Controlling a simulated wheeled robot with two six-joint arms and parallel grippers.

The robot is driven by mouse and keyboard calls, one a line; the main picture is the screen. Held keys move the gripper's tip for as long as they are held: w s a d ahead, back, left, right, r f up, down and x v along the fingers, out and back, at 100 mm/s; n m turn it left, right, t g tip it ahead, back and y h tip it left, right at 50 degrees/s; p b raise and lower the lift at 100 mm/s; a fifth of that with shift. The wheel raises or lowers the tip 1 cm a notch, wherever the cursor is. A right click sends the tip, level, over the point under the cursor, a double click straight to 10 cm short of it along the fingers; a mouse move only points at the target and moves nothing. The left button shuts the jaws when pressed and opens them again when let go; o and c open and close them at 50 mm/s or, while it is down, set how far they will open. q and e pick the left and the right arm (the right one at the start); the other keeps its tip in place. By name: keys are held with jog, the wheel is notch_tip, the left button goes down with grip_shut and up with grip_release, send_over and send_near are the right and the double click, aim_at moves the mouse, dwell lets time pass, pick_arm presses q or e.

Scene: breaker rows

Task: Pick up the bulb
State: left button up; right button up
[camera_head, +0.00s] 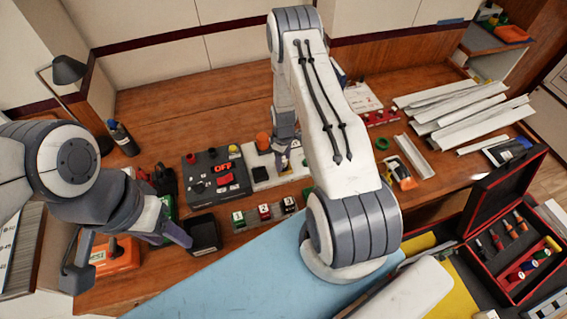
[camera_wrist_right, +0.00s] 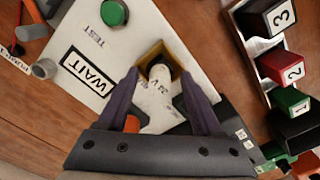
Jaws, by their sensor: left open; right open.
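The bulb (camera_wrist_right: 157,88) is white and marked 24 V. In the right wrist view it stands at a yellow-edged dark holder (camera_wrist_right: 152,50) on a white board (camera_wrist_right: 105,45) with WAIT and TEST labels. My right gripper (camera_wrist_right: 160,80) is open, with one finger on each side of the bulb; I cannot tell whether they touch it. In the head view my right gripper (camera_head: 284,158) is over the white board (camera_head: 262,177), and the bulb is not clearly visible there. My left gripper (camera_head: 125,252) is open and empty at the lower left, above an orange device (camera_head: 118,258).
Numbered blocks (camera_head: 264,212) stand in a row close to the board. A dark control box (camera_head: 215,175) is left of it. White strips (camera_head: 465,115) lie at the right, near an open case (camera_head: 510,235).

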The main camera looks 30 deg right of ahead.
grip_shut()
